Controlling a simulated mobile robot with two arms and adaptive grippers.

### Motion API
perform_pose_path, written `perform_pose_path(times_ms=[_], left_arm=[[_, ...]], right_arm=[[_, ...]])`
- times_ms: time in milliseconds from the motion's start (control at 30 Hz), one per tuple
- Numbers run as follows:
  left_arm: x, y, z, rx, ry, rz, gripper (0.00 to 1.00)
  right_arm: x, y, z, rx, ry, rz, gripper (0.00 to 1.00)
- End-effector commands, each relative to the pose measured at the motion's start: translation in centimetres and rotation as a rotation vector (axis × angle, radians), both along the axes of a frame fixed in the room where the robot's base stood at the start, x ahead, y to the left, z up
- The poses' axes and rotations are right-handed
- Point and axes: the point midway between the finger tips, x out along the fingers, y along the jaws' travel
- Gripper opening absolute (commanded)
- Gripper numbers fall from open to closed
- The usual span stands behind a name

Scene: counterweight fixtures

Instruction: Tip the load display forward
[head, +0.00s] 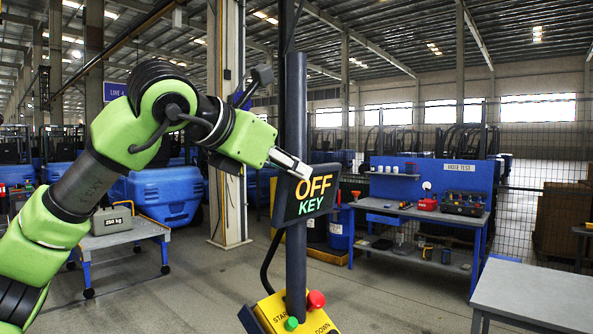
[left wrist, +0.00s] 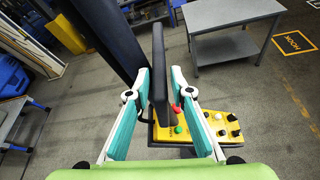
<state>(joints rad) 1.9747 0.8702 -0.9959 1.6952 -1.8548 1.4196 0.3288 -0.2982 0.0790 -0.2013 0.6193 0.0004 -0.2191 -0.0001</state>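The load display (head: 311,196) is a dark flat panel on a dark upright post (head: 295,110). It reads "OFF KEY" in orange and green. In the left wrist view the display (left wrist: 159,75) shows edge-on. My left gripper (head: 292,165) is at the display's upper left edge in the head view. In the left wrist view its two fingers (left wrist: 161,70) stand on either side of the panel. The left finger looks close to it, and a gap shows at the right finger. Whether either touches is unclear. My right gripper is not in view.
A yellow control box (head: 290,315) with red and green buttons sits low on the post. A grey table (head: 540,292) stands at the right, and a blue workbench (head: 415,210) behind. A cart (head: 118,237) with a 250 kg weight (head: 112,220) stands at the left.

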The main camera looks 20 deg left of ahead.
Motion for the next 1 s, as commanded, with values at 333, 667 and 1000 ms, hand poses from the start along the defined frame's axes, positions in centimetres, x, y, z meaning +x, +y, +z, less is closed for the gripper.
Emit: perform_pose_path(times_ms=[333,667,1000], left_arm=[[-6.6,1.8,2.8,0.0,-0.003,0.001,0.21],[-8.9,2.4,3.7,0.0,0.0,0.001,0.21],[-8.8,2.4,3.7,0.0,0.0,0.001,0.21]], right_arm=[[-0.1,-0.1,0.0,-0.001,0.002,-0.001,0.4],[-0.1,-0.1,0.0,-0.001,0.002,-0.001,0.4],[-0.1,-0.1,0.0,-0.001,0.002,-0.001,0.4]])
